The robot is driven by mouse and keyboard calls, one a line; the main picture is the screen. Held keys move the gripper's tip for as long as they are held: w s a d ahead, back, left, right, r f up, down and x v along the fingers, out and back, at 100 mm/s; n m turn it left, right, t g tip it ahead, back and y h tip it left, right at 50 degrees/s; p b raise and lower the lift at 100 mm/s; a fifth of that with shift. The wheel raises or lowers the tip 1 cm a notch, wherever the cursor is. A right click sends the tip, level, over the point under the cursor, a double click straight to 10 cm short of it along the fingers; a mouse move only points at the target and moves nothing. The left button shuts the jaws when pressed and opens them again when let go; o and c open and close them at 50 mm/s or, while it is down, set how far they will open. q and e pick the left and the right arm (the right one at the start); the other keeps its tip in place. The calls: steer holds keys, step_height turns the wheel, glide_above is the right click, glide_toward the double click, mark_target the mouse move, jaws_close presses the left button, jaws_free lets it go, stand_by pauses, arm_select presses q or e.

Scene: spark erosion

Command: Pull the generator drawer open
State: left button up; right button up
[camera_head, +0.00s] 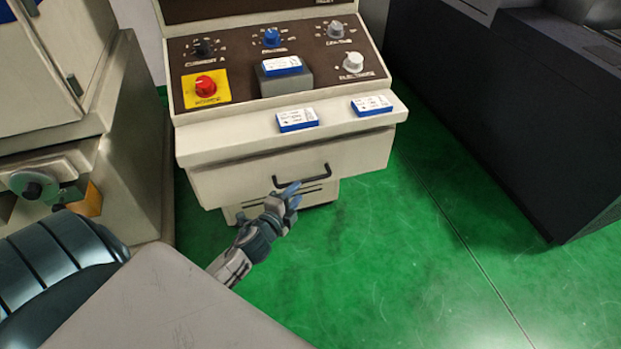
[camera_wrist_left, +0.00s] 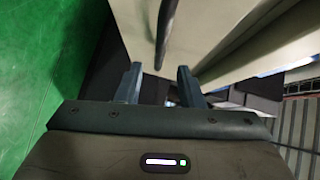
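The generator drawer (camera_head: 235,182) is a wide beige front under the sloped control panel, with no clear gap showing along its top edge. Its dark bar handle (camera_head: 318,179) runs across the middle of the front. My left gripper (camera_head: 291,194) is at the handle's left part, in front of the drawer. In the left wrist view, its two fingers (camera_wrist_left: 158,85) are apart, and the dark handle (camera_wrist_left: 163,35) lies between their lines, just beyond the tips. I see no contact with the handle. My right gripper is not in view.
The control panel (camera_head: 222,70) carries knobs and a red button (camera_head: 205,86) on yellow. Several blue-white boxes, such as this one (camera_head: 297,120), lie on the ledge and panel. A beige machine (camera_head: 130,130) stands left, a dark cabinet (camera_head: 500,110) right. Green floor (camera_head: 400,260) is clear in front.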

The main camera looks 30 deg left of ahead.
mark_target(308, 180)
arm_select(q)
steer(key=w, duration=0.2)
steer(key=w+p, duration=0.1)
steer(key=w, duration=0.2)
steer(key=w+f, duration=0.1)
steer(key=w, duration=0.1)
steer(key=shift+w+a+p, duration=0.15)
steer(key=shift+w+p, duration=0.15)
steer(key=shift+p, duration=0.05)
jaws_close()
